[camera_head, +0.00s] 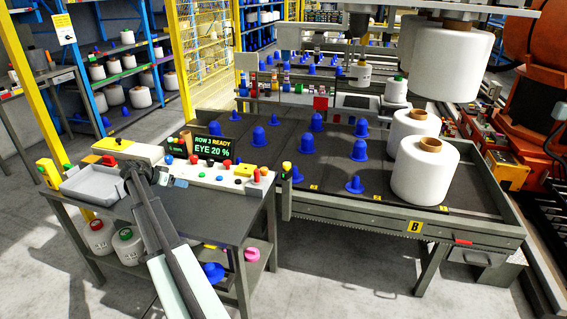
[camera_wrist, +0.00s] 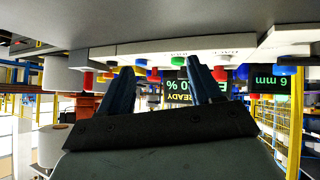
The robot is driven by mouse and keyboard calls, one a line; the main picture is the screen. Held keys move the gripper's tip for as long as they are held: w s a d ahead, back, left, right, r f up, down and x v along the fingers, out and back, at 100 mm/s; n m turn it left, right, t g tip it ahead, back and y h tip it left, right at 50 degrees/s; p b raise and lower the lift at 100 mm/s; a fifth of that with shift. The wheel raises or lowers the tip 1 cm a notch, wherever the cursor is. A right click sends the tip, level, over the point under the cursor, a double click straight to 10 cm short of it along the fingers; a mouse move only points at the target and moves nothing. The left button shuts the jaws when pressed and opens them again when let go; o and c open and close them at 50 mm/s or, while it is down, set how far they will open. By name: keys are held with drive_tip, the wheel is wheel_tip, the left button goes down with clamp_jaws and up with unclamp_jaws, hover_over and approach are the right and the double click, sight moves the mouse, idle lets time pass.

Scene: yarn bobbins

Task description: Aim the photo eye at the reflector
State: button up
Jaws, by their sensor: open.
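The display (camera_head: 213,148) on the console reads "ROW 3 READY" and "EYE 20 %"; it also shows upside down in the wrist view (camera_wrist: 243,86). I cannot surely pick out the photo eye or its reflector. A small yellow-topped post (camera_head: 286,168) stands at the near left corner of the bobbin table, and a red plate (camera_head: 320,103) stands behind that table. My gripper (camera_head: 146,172) is at the left part of the console. In the wrist view its two fingers (camera_wrist: 158,85) are apart with nothing held between them, below the console's row of buttons.
The console (camera_head: 215,176) carries several coloured buttons. A grey tray (camera_head: 92,186) and a yellow box (camera_head: 48,173) are on its left. The bobbin table (camera_head: 320,187) holds blue pegs and large white bobbins (camera_head: 425,180). Another white bobbin (camera_head: 450,62) hangs above.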

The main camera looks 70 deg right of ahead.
drive_tip(key=s+d+r+m+g+y, duration=0.1)
drive_tip(key=s+d+r+m+y, duration=0.2)
drive_tip(key=s+d, duration=0.6)
drive_tip(key=s+d+r+m+y, duration=0.1)
drive_tip(key=s+d+r+m, duration=0.25)
drive_tip(key=s+d, duration=0.5)
drive_tip(key=m+y, duration=0.3)
drive_tip(key=m, duration=0.2)
approach(287, 163)
drive_tip(key=shift+t, duration=0.4)
drive_tip(key=x, duration=0.8)
drive_tip(key=shift+s+a+f, duration=0.1)
drive_tip(key=shift+s+f, duration=0.15)
drive_tip(key=shift+s, duration=0.15)
